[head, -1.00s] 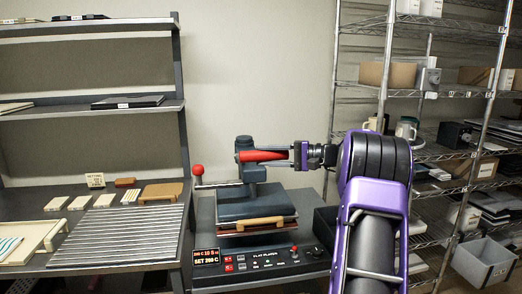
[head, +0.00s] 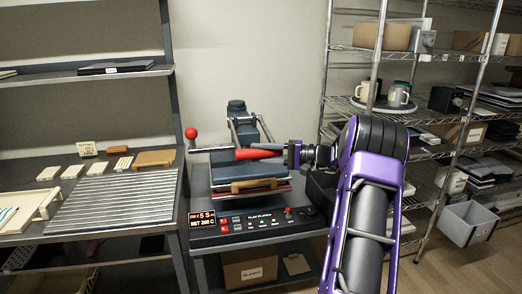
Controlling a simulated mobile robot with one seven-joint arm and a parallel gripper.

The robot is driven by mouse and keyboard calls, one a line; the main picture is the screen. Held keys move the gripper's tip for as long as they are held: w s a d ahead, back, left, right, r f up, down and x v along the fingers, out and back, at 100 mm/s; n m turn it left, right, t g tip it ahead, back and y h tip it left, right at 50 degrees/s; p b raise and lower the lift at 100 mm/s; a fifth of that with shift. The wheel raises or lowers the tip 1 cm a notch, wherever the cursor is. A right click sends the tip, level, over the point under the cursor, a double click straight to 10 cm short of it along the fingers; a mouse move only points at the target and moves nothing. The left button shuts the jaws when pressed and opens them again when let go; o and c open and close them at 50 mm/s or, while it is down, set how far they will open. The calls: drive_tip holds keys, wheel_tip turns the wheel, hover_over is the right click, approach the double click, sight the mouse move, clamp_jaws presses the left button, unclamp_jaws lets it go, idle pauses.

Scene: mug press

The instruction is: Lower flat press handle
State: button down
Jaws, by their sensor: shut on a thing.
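The flat press (head: 246,222) stands on a small table in the middle of the head view, with a dark upper plate (head: 235,168) and a wooden front grip (head: 258,184) at its front. The red press handle (head: 258,153) points to the right, low above the upper plate. My gripper (head: 291,153) comes from the right and is shut on the handle's right end. The fingertips partly hide that end. The upper plate lies over a thin reddish layer. Whether it is fully pressed down cannot be told.
A red-knobbed lever (head: 191,133) stands at the press's left. A bench with a ribbed metal rack (head: 118,200) and small blocks is at the left. Wire shelves (head: 440,120) with mugs and boxes stand at the right. A cardboard box (head: 250,268) sits below the press.

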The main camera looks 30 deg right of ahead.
drive_tip(key=shift+d+f, duration=0.1)
drive_tip(key=shift+f, duration=0.2)
drive_tip(key=shift+c, duration=2.4)
unclamp_jaws()
drive_tip(key=shift+s+d, duration=0.15)
drive_tip(key=shift+d, duration=0.05)
drive_tip(key=p+v, duration=0.1)
drive_tip(key=v, duration=1.6)
drive_tip(key=shift+a, duration=0.1)
